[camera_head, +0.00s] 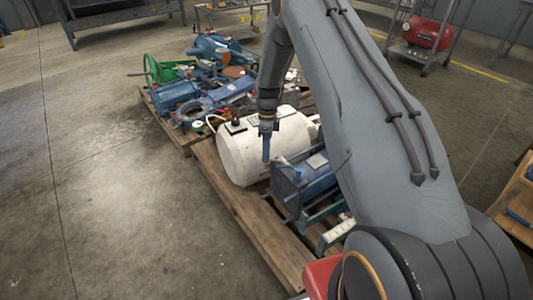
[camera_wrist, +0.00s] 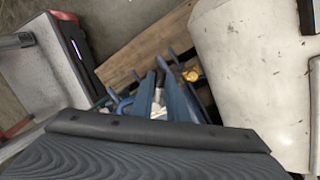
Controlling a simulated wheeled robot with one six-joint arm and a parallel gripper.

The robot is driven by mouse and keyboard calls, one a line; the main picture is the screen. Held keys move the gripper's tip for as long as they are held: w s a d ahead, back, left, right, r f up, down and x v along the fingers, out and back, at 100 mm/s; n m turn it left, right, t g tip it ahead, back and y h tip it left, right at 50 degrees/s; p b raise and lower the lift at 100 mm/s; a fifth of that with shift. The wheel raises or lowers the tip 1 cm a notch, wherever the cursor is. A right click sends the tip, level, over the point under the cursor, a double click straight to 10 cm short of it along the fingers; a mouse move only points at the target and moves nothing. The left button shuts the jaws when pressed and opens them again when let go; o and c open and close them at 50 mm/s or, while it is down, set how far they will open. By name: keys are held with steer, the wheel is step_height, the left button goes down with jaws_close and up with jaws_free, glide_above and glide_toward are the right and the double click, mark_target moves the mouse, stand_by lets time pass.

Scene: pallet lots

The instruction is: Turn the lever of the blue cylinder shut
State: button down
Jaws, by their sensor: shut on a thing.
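The blue cylinder (camera_head: 312,182) lies on the wooden pallet, in front of a white tank. My gripper (camera_head: 266,158) reaches down beside its left end, against the tank's side. In the wrist view, my gripper's two blue fingers (camera_wrist: 161,72) are close together, with a small brass-yellow fitting (camera_wrist: 190,75) just right of their tips. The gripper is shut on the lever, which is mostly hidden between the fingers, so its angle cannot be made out.
The white tank (camera_head: 240,158) stands close to my gripper; it also fills the right of the wrist view (camera_wrist: 255,70). The pallet's front board (camera_head: 235,205) is bare. Open floor (camera_head: 110,200) lies left.

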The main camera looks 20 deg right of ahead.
steer(key=c, duration=1.7)
jaws_free()
steer(key=shift+w+r, duration=0.1)
steer(key=v, duration=0.7)
steer(key=shift+r+p, duration=0.35)
steer(key=shift+p, duration=0.05)
